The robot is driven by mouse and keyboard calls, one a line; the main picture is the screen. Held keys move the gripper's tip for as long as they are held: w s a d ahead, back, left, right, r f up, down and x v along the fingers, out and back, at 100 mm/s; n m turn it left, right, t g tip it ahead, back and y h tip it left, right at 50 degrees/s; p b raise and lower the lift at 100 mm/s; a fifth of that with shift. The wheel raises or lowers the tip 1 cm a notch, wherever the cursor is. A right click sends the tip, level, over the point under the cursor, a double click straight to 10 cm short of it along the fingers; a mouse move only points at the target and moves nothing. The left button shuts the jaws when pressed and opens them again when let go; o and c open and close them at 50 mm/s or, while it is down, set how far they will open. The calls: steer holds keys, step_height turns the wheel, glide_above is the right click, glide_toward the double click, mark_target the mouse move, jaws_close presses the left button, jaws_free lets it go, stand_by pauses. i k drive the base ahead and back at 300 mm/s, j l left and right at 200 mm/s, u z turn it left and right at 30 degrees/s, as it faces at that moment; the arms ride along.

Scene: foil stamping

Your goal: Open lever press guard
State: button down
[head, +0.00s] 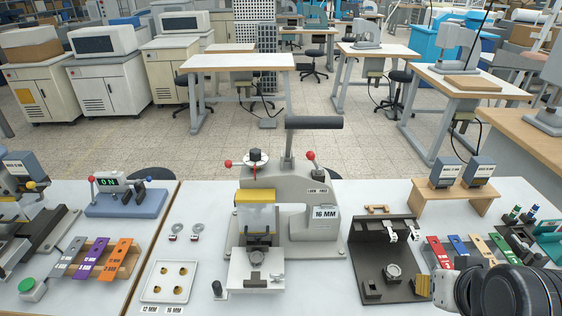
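The lever press (300,205) stands at the centre of the front table, a grey machine with a "16 MM" label. A black-handled lever (314,123) rises above it. The guard (256,213) is at the press's front left, with a yellow top band and a see-through panel hanging down in front of the ram. It looks lowered. The white press bed (257,283) sits below it with a small dark fixture on it. Part of my arm, dark and rounded, shows at the bottom right, well to the right of the press. My gripper's fingers are not visible.
A tray with brass pieces (153,292) lies left of the press. A dark fixture stand (378,285) is to its right. Coloured blocks (470,251) and a wooden stand with two grey units (456,199) are farther right. Two red-tipped knobs stick out from the press's upper part.

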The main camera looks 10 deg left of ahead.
mark_target(244, 196)
steer(key=u, duration=1.2)
steer(key=k+j+z, duration=0.15)
steer(key=k+j, duration=0.15)
steer(key=k, duration=0.2)
